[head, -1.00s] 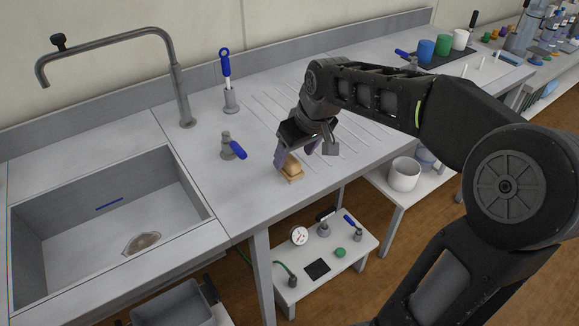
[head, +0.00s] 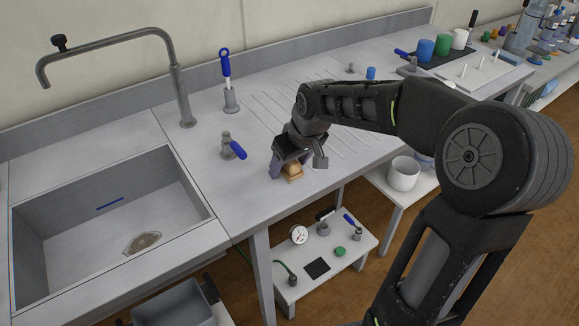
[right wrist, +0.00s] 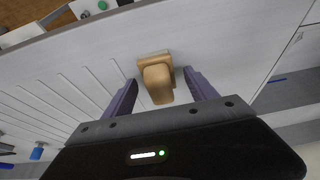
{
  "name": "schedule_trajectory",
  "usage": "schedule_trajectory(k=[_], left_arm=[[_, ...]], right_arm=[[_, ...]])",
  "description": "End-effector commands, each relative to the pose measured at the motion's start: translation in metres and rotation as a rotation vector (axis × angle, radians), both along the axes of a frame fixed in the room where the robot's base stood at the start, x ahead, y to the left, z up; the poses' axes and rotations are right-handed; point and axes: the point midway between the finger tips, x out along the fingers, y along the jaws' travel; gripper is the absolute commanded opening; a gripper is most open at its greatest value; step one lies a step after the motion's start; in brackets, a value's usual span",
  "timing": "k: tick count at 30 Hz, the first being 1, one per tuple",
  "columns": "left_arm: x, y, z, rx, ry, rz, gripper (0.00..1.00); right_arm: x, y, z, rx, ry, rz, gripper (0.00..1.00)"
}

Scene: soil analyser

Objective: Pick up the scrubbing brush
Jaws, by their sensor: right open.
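The scrubbing brush (head: 293,173) is a small tan block with a rounded wooden grip on top. It stands on the grey worktop (head: 230,187) near the front edge, right of the sink. My right gripper (head: 290,168) is open and low over it, with a finger at its left side in the head view. In the right wrist view the brush (right wrist: 157,80) lies between the two purple fingers of the gripper (right wrist: 160,92), with gaps on both sides. My left gripper is not in view.
The sink (head: 120,215) with its tap (head: 181,90) is to the left. A small valve with a blue handle (head: 233,148) and a blue-handled brush in a holder (head: 227,80) stand behind. Drain grooves lie behind the gripper. A low shelf (head: 330,262) is below the front edge.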

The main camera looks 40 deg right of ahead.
Motion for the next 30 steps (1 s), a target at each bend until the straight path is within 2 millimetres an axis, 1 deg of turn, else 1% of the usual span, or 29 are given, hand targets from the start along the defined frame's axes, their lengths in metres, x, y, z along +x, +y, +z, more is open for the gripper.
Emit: schedule_trajectory(k=[8, 30], left_arm=[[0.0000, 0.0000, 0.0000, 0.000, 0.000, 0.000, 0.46], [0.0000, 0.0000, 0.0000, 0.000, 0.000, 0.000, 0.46]], right_arm=[[0.0001, -0.0001, 0.0004, 0.000, 0.000, 0.000, 0.66], [-0.0001, -0.0001, 0.0004, 0.000, 0.000, 0.000, 0.07]])
